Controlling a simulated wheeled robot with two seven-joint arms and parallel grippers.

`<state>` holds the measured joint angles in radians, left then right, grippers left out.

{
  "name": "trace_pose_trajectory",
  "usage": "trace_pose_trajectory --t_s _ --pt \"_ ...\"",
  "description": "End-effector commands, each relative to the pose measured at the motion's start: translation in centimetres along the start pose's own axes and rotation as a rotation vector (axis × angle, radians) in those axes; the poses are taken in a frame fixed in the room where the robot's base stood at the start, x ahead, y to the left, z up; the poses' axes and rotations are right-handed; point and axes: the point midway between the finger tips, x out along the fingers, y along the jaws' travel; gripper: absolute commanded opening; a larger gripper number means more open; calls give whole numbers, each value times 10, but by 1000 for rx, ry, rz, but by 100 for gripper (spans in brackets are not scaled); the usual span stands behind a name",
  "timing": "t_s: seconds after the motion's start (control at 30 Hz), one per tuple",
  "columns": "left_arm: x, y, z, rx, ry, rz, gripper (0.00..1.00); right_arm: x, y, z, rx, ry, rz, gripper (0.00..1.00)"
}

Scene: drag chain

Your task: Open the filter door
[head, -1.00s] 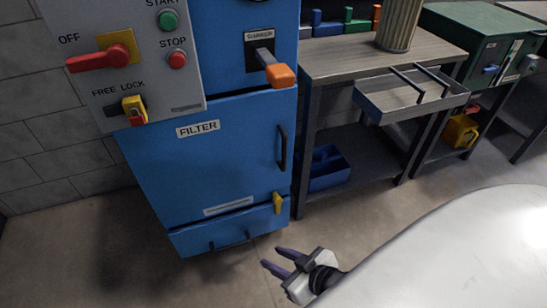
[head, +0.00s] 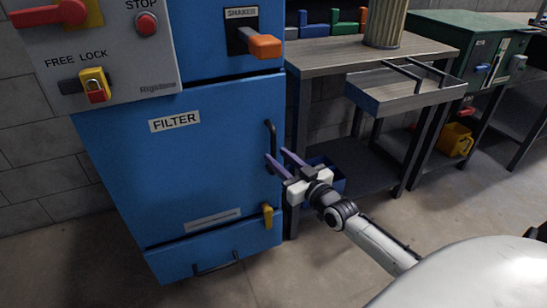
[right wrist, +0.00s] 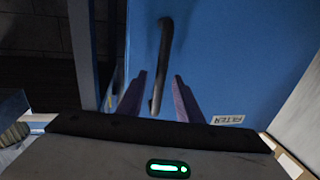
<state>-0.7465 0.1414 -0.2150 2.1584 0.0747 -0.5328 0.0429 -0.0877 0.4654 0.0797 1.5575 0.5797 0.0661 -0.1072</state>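The blue filter door (head: 190,165) is shut flush in its cabinet and carries a FILTER label (head: 174,121). Its black vertical bar handle (head: 271,141) is near the door's right edge. My right gripper (head: 279,158) is open, its two purple fingers pointing at the lower part of the handle. In the right wrist view the handle (right wrist: 161,65) runs down between the open fingertips (right wrist: 159,76); I cannot tell whether they touch it. My left gripper is not in view.
A grey control panel (head: 120,45) with a red knob and a yellow lock stands at the upper left. An orange-tipped shaker lever (head: 264,46) is above the door. A workbench (head: 372,55) with an open drawer (head: 405,90) and a blue bin (head: 330,178) stands on the right.

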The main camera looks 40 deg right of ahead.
Motion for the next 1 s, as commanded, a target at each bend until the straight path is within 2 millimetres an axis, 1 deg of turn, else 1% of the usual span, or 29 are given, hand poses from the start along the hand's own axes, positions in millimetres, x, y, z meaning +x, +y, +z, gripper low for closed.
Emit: trace_pose_trajectory --t_s 0.03,0.2,0.33,0.57,0.6,0.77,0.8,1.0 --pt "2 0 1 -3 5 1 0 9 0 1 0 1 0 32" --pt "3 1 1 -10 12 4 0 27 0 1 0 0 -1 32" --pt "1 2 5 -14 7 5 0 32 0 1 -1 -2 -1 32" --pt "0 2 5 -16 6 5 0 32 -1 1 -1 -2 -1 32" --pt "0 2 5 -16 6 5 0 32 -1 1 -1 -2 -1 29" --pt "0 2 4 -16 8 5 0 32 -1 1 -1 -2 -1 2" --pt "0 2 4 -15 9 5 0 32 -1 1 0 -2 -1 0" --pt "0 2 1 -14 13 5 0 32 -1 1 0 -2 -2 0"
